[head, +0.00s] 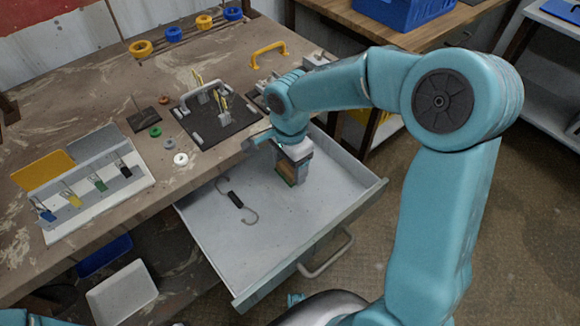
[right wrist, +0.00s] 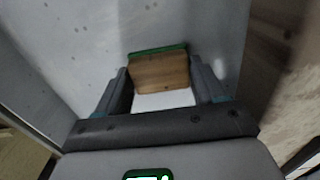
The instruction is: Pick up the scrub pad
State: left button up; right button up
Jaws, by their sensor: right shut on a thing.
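The scrub pad (head: 285,174) is a small tan-brown block with a green layer. My right gripper (head: 291,168) points down into the open drawer (head: 210,221) and is shut on the pad. In the right wrist view the pad (right wrist: 160,73) sits between the two fingers of the gripper (right wrist: 166,88), green edge at the top. I cannot tell whether the pad touches the drawer floor. In the head view the gripper partly hides the pad. My left gripper is not in view.
A hook-ended cord with a black middle (head: 236,200) lies in the drawer. The drawer handle (head: 327,255) faces front right. On the bench are a black board (head: 232,128) with clips, several rings, a yellow handle (head: 268,50) and a key rack (head: 100,178).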

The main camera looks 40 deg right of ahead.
aim_at(290, 167)
notch_tip(290, 167, up, 20)
jog(key=p, duration=0.4)
